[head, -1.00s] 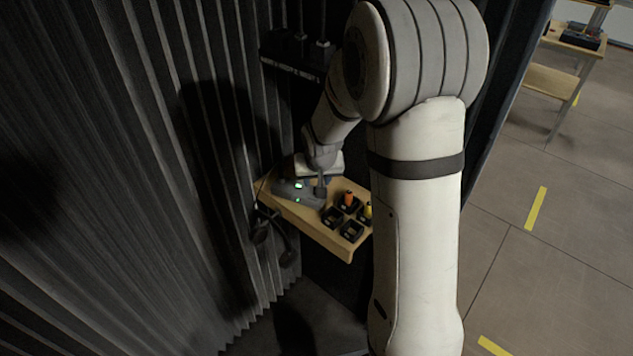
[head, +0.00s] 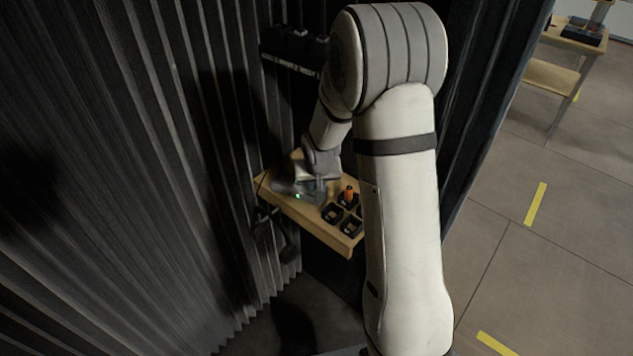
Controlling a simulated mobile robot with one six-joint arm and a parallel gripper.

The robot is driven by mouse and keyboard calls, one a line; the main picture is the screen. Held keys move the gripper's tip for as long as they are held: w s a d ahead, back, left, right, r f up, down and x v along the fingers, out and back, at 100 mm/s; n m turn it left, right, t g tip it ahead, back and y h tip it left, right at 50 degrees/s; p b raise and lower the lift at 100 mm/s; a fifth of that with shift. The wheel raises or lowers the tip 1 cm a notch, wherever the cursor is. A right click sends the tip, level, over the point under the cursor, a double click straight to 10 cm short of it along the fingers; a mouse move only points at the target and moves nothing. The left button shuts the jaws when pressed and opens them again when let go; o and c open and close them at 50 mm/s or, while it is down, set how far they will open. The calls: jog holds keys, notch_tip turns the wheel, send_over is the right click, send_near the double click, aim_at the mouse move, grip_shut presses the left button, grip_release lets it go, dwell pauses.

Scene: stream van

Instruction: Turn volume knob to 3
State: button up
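A grey device with a small green light (head: 297,196) sits on the left part of a small wooden shelf (head: 318,232). The volume knob and its setting cannot be made out; the device is small, dark and partly covered by my arm. My gripper (head: 318,190) is at the right side of the device, low over the shelf. It is blurred and small, so its fingers and any contact with the device cannot be told.
Several black square holders (head: 350,227) stand on the shelf right of my gripper, one with an orange item (head: 348,196). A dark wall shelf (head: 291,58) is above. Dark ribbed curtain (head: 150,200) borders the left. A headset (head: 267,228) hangs at the shelf's left edge.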

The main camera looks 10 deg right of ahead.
grip_shut()
jog(key=shift+r+p, duration=0.2)
jog(key=shift+p, duration=0.55)
jog(key=shift+n, duration=0.3)
jog(key=shift+f, duration=0.2)
jog(key=o, duration=0.5)
grip_release()
jog(key=shift+o, duration=0.2)
jog(key=v, duration=0.8)
jog(key=shift+b, duration=0.4)
